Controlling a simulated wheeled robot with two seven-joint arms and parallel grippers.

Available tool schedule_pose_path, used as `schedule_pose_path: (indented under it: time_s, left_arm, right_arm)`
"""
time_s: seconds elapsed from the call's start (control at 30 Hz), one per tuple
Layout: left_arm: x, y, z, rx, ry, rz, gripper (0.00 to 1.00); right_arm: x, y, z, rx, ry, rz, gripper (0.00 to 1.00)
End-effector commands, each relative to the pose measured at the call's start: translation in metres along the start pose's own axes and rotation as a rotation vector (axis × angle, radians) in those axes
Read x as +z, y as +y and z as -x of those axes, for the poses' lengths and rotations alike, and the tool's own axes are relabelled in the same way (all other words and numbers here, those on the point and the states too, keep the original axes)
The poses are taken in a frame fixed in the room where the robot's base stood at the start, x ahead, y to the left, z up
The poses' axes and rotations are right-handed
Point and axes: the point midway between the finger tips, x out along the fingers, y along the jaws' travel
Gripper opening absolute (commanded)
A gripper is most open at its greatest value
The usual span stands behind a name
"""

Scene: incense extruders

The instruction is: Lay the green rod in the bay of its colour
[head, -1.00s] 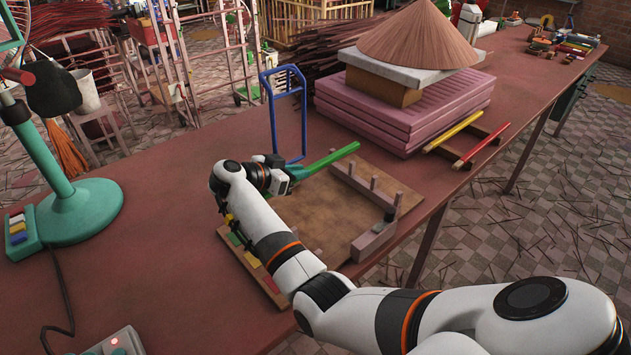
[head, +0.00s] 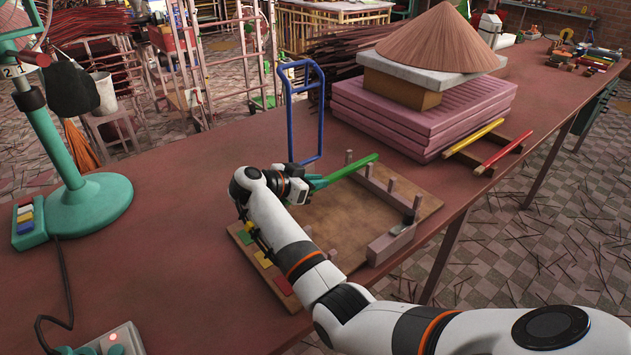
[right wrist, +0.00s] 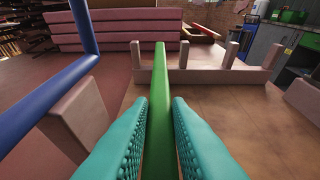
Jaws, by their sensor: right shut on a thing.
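The green rod (head: 347,170) is held in my right gripper (head: 308,186), which is shut on it. In the right wrist view the rod (right wrist: 160,110) runs straight ahead between my two teal fingers (right wrist: 160,135). The bay board (head: 345,225) has a far rail with several short pegs, and green (head: 245,237), yellow (head: 262,258) and red (head: 281,284) patches along its near-left edge. The rod's far end passes over the rail between the leftmost peg (head: 348,156) and the peg beside it (head: 368,169). I cannot tell whether it touches the rail. My left gripper is out of view.
A blue upright frame (head: 288,115) stands close beyond my right gripper. A yellow rod (head: 474,137) and a red rod (head: 508,149) lie on wooden supports by the stacked pink slabs (head: 420,120). A teal fan stand (head: 85,205) is at left. The table's left middle is clear.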

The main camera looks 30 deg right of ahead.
Motion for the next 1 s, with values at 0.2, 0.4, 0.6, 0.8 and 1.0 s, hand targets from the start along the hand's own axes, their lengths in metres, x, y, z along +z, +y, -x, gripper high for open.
schedule_pose_path:
  time_s: [0.2, 0.4, 0.6, 0.8, 1.0]
  left_arm:
    - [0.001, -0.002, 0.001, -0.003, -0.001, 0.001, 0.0]
    - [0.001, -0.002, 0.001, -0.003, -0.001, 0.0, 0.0]
    - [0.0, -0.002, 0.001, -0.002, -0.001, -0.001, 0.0]
    - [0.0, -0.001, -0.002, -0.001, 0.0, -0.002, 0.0]
    - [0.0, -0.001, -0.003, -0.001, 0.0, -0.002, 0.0]
  right_arm:
    - [-0.005, 0.0, -0.002, 0.0, 0.001, 0.0, 0.22]
    - [-0.005, 0.0, -0.002, 0.0, 0.001, 0.0, 0.39]
    - [-0.004, 0.0, -0.002, 0.0, 0.0, -0.001, 0.39]
    - [0.002, 0.001, 0.016, 0.004, 0.003, 0.0, 0.39]
    - [0.002, 0.001, 0.061, 0.005, 0.004, -0.001, 0.39]
